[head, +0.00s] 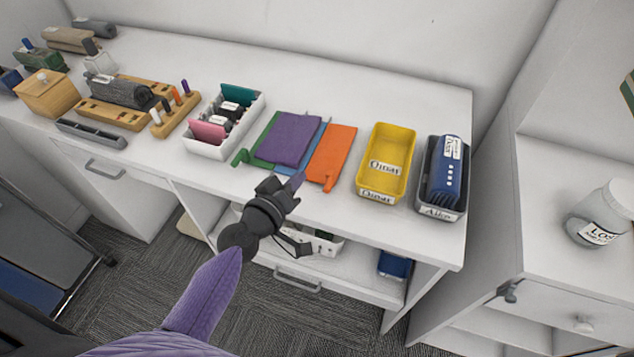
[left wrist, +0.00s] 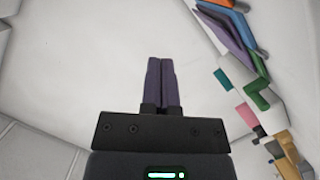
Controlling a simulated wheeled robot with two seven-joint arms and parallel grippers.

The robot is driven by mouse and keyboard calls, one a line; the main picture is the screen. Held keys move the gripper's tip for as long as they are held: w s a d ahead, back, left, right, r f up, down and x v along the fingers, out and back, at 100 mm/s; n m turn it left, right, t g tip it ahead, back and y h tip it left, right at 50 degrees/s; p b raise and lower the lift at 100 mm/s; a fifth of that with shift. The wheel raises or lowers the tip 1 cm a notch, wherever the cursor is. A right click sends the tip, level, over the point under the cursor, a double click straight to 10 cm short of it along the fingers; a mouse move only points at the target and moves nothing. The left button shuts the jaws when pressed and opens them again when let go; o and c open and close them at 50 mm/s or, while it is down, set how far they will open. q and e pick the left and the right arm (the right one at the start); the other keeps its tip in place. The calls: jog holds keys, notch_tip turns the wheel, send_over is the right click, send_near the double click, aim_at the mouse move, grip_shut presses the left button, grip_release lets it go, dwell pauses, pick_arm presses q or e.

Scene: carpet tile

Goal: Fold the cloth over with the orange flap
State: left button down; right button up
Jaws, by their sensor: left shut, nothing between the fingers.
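The folding set lies flat on the white desk in the head view. A purple cloth or panel (head: 290,139) lies on top at its middle. An orange flap (head: 331,155) lies flat to its right, with a small tab at its front. Blue (head: 318,137) and green (head: 266,151) parts show beside and under the purple piece. My left gripper (head: 297,181) is shut and empty, just in front of the set's near edge, apart from the flap as far as I can tell. In the left wrist view its purple fingers (left wrist: 162,85) are together. My right gripper is not in view.
A yellow bin (head: 388,153) and a dark bin (head: 436,203) holding a blue item stand to the right. A white divided box (head: 208,139) stands to the left, with wooden holders beyond. The desk's front strip is clear. A cabinet with a jar (head: 597,215) stands far right.

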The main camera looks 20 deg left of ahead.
pick_arm(q)
jog(key=x, duration=0.4)
jog(key=shift+s+f+b, duration=0.1)
jog(key=shift+b, duration=0.25)
jog(key=shift+s+d+f+b, duration=0.1)
jog(key=shift+d+f+b, duration=0.75)
jog(key=shift+f, duration=0.35)
jog(key=shift+d+f, duration=0.3)
jog(key=shift+d, duration=0.1)
jog(key=shift+d+f+b, duration=0.5)
jog(key=shift+f+b, duration=0.35)
jog(key=shift+s+r, duration=0.1)
jog(key=shift+s, duration=0.1)
